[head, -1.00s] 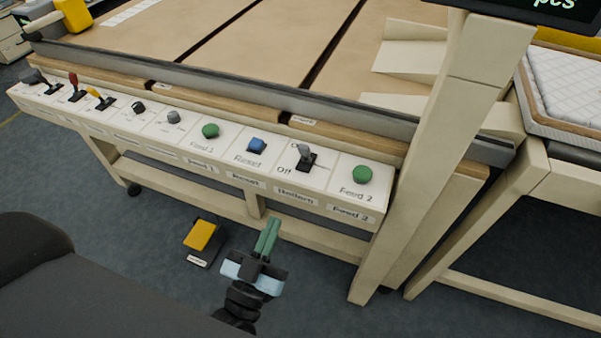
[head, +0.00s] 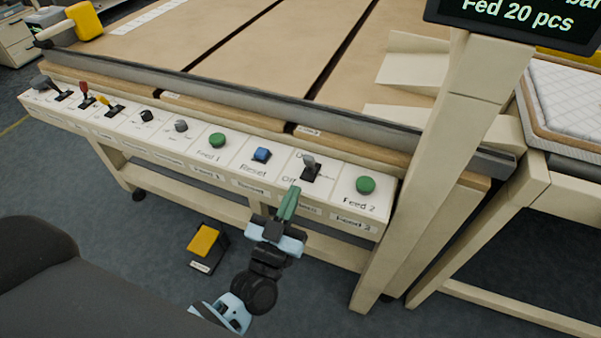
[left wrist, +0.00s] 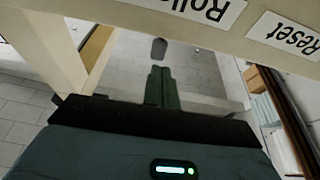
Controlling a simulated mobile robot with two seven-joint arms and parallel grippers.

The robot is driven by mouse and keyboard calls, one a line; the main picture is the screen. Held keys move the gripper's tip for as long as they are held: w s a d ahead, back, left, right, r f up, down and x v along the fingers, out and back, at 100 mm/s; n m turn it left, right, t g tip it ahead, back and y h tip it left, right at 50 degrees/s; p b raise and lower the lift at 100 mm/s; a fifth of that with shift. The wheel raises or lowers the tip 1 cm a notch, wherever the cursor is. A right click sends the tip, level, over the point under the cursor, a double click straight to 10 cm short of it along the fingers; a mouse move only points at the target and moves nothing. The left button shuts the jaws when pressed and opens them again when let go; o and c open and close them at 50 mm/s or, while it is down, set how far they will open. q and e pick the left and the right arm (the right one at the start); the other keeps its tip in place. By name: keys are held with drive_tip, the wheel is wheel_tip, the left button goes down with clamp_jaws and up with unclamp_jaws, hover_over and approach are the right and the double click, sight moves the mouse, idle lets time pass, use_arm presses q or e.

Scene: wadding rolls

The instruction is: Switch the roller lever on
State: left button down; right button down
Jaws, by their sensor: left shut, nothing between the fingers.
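The roller lever (head: 309,166) is a small grey lever on a dark base, in the panel between the blue Reset button and the green Feed 2 button. "Off" is printed to the left of its base. Its knob stands up from the base; I cannot surely tell its position. My left gripper (head: 293,192) has green fingers pressed together, empty, pointing up in front of the panel, just below the lever and apart from it. In the left wrist view the shut fingers (left wrist: 160,72) show below the edge with the "Rolle" and "Reset" labels. My right gripper is out of view.
The blue Reset button (head: 261,154) and green Feed 2 button (head: 366,185) flank the lever closely. A wooden post (head: 440,165) carrying a screen (head: 520,18) rises at right. A yellow pedal (head: 203,240) is on the floor.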

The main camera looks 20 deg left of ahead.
sight(306, 163)
use_arm(q)
drive_tip(key=shift+x, duration=2.7)
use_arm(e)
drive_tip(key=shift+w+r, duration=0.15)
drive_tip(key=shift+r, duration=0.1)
use_arm(q)
drive_tip(key=shift+p, duration=0.35)
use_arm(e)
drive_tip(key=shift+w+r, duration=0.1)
